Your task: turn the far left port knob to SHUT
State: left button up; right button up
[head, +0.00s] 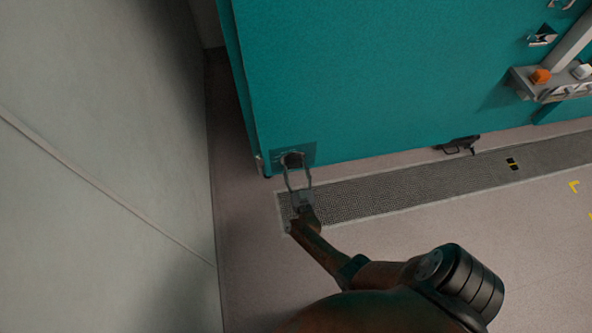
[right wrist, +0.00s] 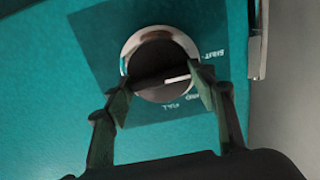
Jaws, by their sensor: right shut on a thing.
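The port knob (head: 291,159) sits on a dark plate at the lower left corner of the teal chamber wall in the head view. In the right wrist view, the dark knob (right wrist: 155,57) has a silver ring and a white pointer line. The line points right, between the SHUT mark and a partly covered label below it. The plate (right wrist: 95,40) also carries a label that looks like FULL. My right gripper (head: 297,169) is shut on the knob, with one finger on each side of it (right wrist: 163,86). My left gripper is not in view.
A pale wall (head: 100,130) stands to the left, with a narrow floor gap beside the chamber. A floor grate (head: 400,189) runs along the chamber's foot. A dark object (head: 458,145) is low on the right. A grey shelf (head: 548,94) with small items is at the upper right.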

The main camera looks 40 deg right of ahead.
jog(key=shift+w+d+r, duration=0.1)
jog(key=o, duration=1.2)
jog(key=shift+c, duration=0.2)
jog(key=v, duration=0.7)
jog(key=shift+s, duration=0.3)
